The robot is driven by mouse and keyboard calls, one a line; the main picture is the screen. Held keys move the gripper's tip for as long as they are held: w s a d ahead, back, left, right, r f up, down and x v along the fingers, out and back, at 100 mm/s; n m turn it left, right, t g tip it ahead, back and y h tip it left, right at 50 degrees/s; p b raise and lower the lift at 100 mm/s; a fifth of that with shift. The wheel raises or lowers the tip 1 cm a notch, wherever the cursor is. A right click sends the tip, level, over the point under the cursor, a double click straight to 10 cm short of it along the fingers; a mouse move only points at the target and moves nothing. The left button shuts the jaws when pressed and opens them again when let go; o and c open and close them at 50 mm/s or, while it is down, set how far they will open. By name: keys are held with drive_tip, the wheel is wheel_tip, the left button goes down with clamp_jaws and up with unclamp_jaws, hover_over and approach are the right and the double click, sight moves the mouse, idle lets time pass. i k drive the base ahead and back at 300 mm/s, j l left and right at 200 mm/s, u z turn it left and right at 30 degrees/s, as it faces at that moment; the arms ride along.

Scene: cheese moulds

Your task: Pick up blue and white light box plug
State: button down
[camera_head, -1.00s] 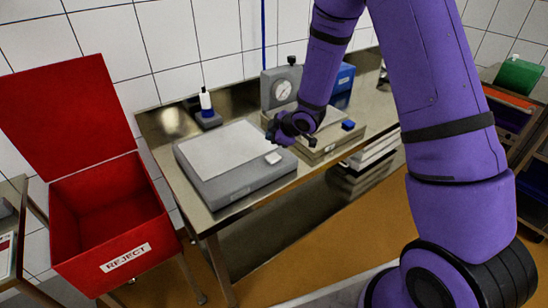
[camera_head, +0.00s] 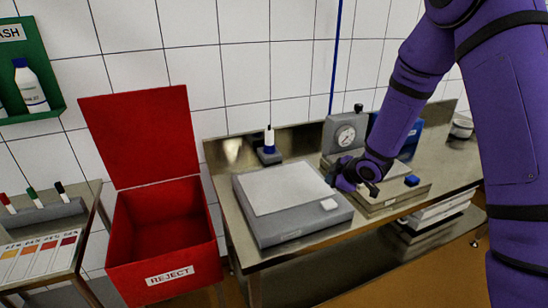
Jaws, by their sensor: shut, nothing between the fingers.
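A small white and blue bottle-shaped piece with a dark tip (camera_head: 269,140) stands upright on a grey block (camera_head: 269,156) at the back of the steel table. It looks like the plug, but it is too small to be sure. My gripper (camera_head: 370,188) is shut and empty, to the right of the light box, above or beside the gauge device's base. It is apart from the bottle-shaped piece.
The gauge device (camera_head: 344,137) with a blue knob (camera_head: 411,181) stands right of the light box. An open red reject bin (camera_head: 160,232) is left of the table. A blue box (camera_head: 412,138) and a jar (camera_head: 461,128) are farther right.

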sight(269, 143)
drive_tip(key=i+l+u, duration=0.6)
drive_tip(key=l, duration=0.35)
